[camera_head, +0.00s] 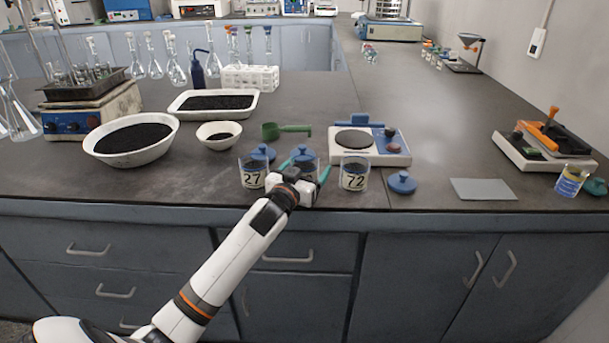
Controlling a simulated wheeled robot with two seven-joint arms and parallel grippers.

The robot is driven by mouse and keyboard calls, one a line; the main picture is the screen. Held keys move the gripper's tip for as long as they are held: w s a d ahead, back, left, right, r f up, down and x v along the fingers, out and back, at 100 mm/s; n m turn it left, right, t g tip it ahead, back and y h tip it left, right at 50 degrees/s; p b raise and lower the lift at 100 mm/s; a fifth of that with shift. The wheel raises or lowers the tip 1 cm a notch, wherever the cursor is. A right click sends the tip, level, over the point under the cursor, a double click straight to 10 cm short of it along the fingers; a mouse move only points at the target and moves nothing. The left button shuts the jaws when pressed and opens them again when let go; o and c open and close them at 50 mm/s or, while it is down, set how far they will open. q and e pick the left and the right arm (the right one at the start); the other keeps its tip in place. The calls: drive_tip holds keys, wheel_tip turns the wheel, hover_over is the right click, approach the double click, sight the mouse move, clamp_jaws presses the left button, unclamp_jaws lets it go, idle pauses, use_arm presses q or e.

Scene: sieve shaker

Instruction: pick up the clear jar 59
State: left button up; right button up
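Three clear jars with dark contents stand in a row near the counter's front edge. The left one is marked 27 (252,177) and the right one 72 (354,178). The middle jar (304,160) is largely hidden by my gripper, so its number cannot be read. Its blue lid (304,151) shows above and behind it. My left gripper (311,160) reaches in from the front with its teal fingers spread, one toward each side of the middle jar. Contact with the glass cannot be made out. My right gripper is not in view.
A balance (369,146) stands behind jar 72, and a blue lid (402,182) lies to its right. A green scoop (285,131) lies behind the jars. White bowls (104,154) of dark grains stand left. A grey plate (482,189) lies right.

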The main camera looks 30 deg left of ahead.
use_arm(q)
drive_tip(key=shift+w, duration=0.35)
drive_tip(key=shift+c, duration=0.5)
drive_tip(key=shift+r, duration=0.1)
drive_tip(key=c, duration=1.1)
